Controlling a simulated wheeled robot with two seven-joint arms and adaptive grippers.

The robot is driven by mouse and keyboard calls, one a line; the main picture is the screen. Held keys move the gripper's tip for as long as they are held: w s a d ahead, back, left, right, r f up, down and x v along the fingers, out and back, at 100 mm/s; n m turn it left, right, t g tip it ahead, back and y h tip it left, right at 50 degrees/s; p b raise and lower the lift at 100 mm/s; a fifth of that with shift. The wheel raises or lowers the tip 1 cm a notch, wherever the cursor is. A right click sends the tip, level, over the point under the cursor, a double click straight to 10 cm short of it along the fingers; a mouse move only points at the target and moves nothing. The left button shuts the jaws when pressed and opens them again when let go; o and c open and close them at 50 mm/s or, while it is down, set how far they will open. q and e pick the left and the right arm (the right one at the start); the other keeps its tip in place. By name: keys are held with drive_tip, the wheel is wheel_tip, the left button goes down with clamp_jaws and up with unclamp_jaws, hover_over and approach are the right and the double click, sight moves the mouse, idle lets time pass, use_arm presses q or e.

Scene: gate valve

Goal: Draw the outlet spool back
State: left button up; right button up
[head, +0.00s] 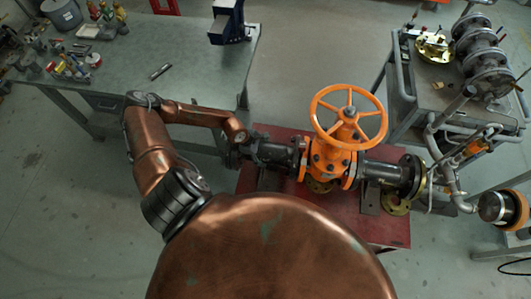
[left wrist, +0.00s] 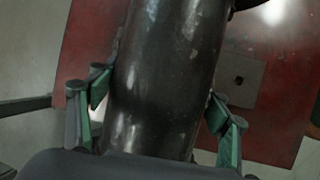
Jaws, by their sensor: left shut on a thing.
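The orange gate valve (head: 331,160) with its orange handwheel (head: 347,115) stands in the middle of the head view. A dark spool (head: 276,154), which I take for the outlet spool, runs level from its left side. My left gripper (head: 238,152) is at that spool's left end. In the left wrist view the dark pipe (left wrist: 165,70) lies between the green-padded fingers of my left gripper (left wrist: 158,96), which are shut on it. I cannot tell whether the spool's flange touches the valve's flange. A second dark spool (head: 385,172) is on the valve's right. My right gripper is out of view.
The valve stands on a red bench top (head: 385,228). A grey workbench (head: 195,50) with a vise (head: 229,22), bottles and small tools is at the back left. A grey cart (head: 425,98) with flanged parts and pipework is at the right. Floor between them is clear.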

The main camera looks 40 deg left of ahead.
use_arm(q)
drive_tip(key=o, duration=1.4)
drive_tip(key=shift+s+a, duration=0.15)
drive_tip(key=shift+a, duration=0.2)
drive_tip(key=shift+o, duration=1.2)
drive_tip(key=shift+d, duration=0.1)
drive_tip(key=v, duration=1)
drive_tip(key=shift+s+r, duration=0.1)
drive_tip(key=shift+r, duration=0.25)
drive_tip(key=shift+s+r, duration=0.2)
drive_tip(key=shift+r, duration=0.35)
